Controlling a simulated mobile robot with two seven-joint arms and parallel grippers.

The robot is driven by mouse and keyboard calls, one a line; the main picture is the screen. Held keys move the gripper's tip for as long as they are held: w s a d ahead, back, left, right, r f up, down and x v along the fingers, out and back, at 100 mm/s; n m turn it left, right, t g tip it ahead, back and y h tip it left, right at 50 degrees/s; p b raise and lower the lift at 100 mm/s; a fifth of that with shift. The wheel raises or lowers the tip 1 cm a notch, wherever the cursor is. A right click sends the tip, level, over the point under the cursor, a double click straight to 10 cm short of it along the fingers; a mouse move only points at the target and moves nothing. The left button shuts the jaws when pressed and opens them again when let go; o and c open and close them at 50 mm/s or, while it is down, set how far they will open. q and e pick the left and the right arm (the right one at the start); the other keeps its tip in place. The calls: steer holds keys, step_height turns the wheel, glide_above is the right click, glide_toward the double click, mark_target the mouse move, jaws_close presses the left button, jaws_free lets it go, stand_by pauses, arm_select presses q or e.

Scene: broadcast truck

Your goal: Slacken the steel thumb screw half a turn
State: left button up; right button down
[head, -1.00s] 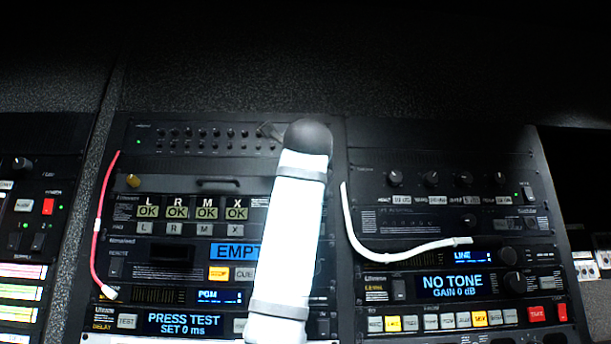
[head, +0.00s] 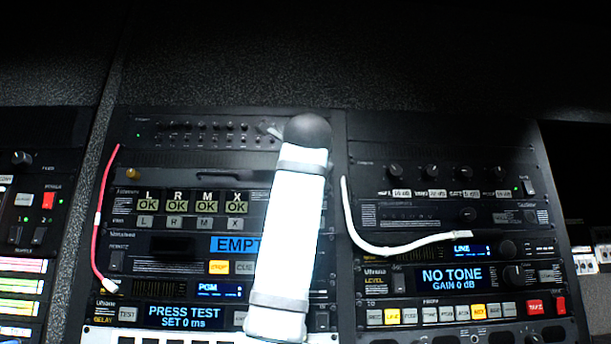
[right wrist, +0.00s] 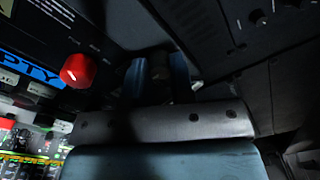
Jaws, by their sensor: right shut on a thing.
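My right arm crosses the head view in front of the rack, white with a dark rounded end. A small grey part of my right gripper (head: 270,131) shows beside that end, at the upper rack panel. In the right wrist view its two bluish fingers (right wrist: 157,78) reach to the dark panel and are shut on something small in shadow. The steel thumb screw cannot be made out; the fingers and arm hide that spot. A brass-coloured thumb screw (head: 133,174) sits apart at the left of the rack. My left gripper is not in view.
A red cable (head: 101,215) hangs at the left and a white cable (head: 365,243) at the right of my arm. A red knob (right wrist: 76,71) stands close to the fingers. Screens, knobs and buttons fill the rack; the dark area above is clear.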

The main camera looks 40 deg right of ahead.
steer(key=shift+n+t+y+b, duration=0.35)
steer(key=shift+n+b, duration=3.2)
steer(key=shift+n, duration=13.95)
steer(key=c, duration=1)
jaws_free()
